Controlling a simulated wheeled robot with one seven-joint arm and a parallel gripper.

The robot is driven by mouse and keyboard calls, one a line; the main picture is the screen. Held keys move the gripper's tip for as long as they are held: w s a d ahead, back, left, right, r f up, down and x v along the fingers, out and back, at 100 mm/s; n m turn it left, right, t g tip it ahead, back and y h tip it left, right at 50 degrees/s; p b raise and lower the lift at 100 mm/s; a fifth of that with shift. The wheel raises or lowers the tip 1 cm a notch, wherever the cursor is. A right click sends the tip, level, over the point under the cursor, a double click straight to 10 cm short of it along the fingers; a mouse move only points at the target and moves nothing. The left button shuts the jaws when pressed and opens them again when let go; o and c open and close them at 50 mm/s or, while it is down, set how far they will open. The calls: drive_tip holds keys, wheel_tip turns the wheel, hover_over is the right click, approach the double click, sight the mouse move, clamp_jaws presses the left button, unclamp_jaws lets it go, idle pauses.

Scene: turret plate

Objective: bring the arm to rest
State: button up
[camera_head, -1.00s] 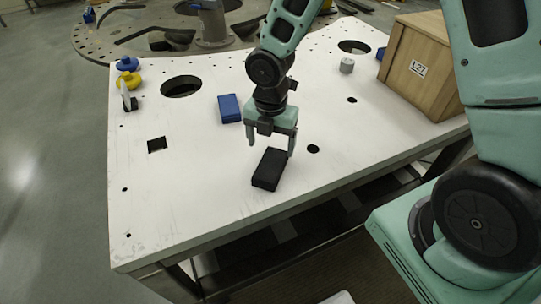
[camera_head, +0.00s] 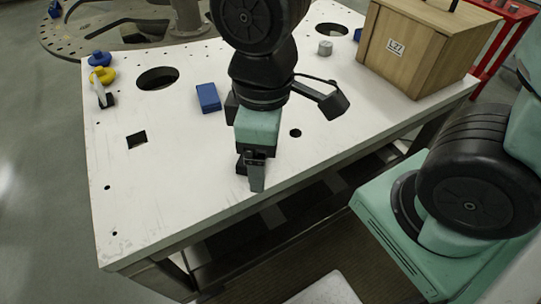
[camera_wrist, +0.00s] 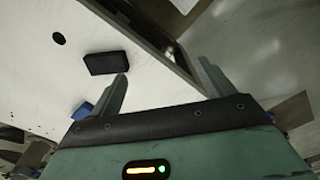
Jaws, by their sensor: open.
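My gripper (camera_head: 256,182) hangs near the front edge of the white table (camera_head: 185,190) in the head view, seen side-on. In the wrist view its two fingers (camera_wrist: 165,85) stand wide apart with nothing between them. A black block (camera_wrist: 107,62) lies on the table beside one finger in the wrist view, outside the jaws. In the head view my gripper hides most or all of that block. My arm is bent down over the middle of the table.
A blue block (camera_head: 208,97) lies left of my arm. The table's front left is clear.

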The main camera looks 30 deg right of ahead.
drive_tip(key=s+m, duration=0.2)
drive_tip(key=s, duration=0.1)
drive_tip(key=shift+a+r+m, duration=0.1)
drive_tip(key=shift+r+m, duration=0.25)
drive_tip(key=shift+m, duration=0.05)
wheel_tip(320, 180, down, 7)
drive_tip(key=b, duration=0.7)
drive_tip(key=shift+r, duration=0.15)
drive_tip(key=shift+w, duration=0.1)
